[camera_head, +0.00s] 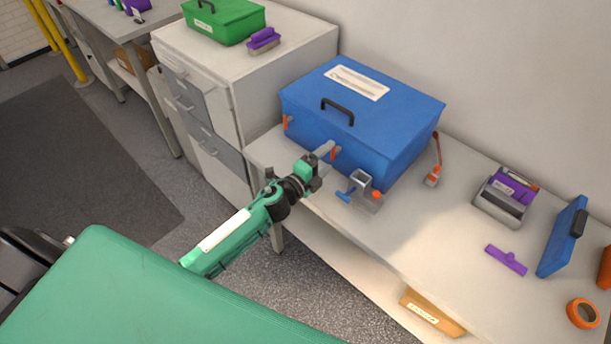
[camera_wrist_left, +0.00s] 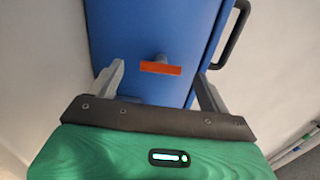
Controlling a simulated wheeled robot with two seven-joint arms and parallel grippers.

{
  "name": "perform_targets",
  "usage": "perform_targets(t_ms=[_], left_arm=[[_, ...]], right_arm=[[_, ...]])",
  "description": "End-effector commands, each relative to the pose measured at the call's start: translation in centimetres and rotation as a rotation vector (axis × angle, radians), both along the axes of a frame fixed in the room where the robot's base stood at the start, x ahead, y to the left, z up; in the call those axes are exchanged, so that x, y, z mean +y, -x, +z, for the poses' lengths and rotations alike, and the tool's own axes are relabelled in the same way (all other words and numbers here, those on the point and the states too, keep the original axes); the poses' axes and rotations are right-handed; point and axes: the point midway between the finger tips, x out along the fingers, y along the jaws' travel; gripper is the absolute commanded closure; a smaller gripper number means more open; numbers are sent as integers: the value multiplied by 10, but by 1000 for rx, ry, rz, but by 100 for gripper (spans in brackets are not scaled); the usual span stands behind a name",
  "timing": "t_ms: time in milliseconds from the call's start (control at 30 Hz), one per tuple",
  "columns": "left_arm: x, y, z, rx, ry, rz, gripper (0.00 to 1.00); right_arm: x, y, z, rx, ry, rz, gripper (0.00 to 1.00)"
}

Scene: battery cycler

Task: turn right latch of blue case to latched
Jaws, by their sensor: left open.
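The blue case (camera_head: 352,125) stands closed on the bench, with a black handle (camera_head: 338,110) on its lid. Its right latch (camera_head: 335,153) is a small orange tab on the front. Its left latch (camera_head: 286,122) is a similar orange tab. My left gripper (camera_head: 325,153) is at the case front, right by the right latch. In the left wrist view the orange latch (camera_wrist_left: 160,68) lies crosswise between the two open grey fingers, with a gap on each side. I cannot tell whether it is latched. My right gripper is not in view.
A grey fixture with a blue lever (camera_head: 360,189) stands just right of my left gripper. The middle front is clear.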

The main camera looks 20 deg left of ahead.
Motion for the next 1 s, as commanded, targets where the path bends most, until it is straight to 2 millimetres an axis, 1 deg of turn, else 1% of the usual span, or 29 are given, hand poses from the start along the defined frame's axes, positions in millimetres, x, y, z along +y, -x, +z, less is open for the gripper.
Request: perform_targets(t_ms=[33, 200, 400, 500, 600, 733, 1000], left_arm=[[4, 10, -3, 2, -2, -2, 20], [15, 42, -4, 2, -3, -1, 20], [27, 76, -4, 2, -2, -1, 20], [32, 90, -3, 2, -2, -1, 20], [36, 100, -3, 2, -2, -1, 20], [39, 108, -1, 2, -2, 0, 20], [40, 111, 0, 0, -2, -1, 20]], right_arm=[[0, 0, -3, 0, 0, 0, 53], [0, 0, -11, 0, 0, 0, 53], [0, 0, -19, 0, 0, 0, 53], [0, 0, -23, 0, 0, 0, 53], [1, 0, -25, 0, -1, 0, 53], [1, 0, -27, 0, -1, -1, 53], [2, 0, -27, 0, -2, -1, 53]])
